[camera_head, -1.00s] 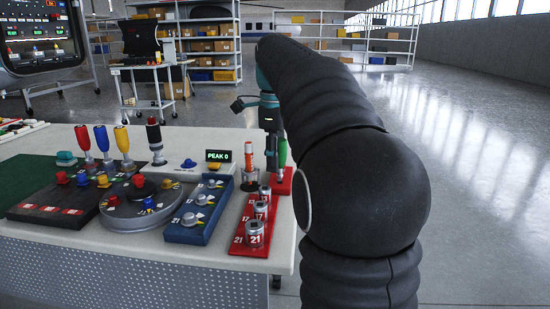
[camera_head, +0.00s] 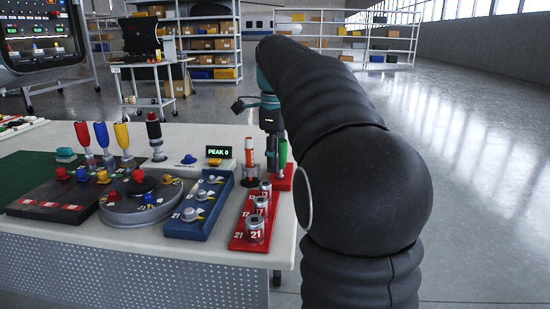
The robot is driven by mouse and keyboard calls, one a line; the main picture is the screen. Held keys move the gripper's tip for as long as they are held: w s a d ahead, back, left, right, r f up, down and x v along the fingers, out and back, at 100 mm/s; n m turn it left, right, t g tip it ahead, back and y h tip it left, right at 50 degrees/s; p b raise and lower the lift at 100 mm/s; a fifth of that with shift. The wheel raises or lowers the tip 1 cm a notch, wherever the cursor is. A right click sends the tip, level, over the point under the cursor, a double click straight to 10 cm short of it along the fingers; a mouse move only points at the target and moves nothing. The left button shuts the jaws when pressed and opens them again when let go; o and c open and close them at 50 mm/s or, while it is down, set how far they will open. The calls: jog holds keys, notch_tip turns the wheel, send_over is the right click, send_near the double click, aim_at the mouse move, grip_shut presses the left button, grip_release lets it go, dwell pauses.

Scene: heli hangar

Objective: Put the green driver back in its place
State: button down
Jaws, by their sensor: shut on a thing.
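The green driver (camera_head: 283,153) shows as a green handle at the right end of the table, partly hidden by my gripper and arm. My gripper (camera_head: 272,157) points down at the handle and is shut on it. The driver looks upright. A red block (camera_head: 281,180) is just below it; I cannot tell whether the driver's tip touches or sits in it.
A red rack (camera_head: 239,241) holds several metal sockets in front of my gripper. A blue panel with knobs (camera_head: 187,229), a round turntable (camera_head: 125,215), an orange-and-white tool (camera_head: 249,155) and a "PEAK 0" display (camera_head: 219,152) stand nearby. My arm hides the area to the right.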

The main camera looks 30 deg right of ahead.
jog(key=shift+f, duration=0.1)
jog(key=c, duration=0.8)
grip_release()
notch_tip(320, 180, up, 3)
jog(key=p, duration=0.2)
jog(key=shift+f+p, duration=0.15)
jog(key=shift+p, duration=0.2)
jog(key=shift+r+p, duration=0.35)
jog(key=shift+r, duration=2.05)
jog(key=shift+s, duration=0.1)
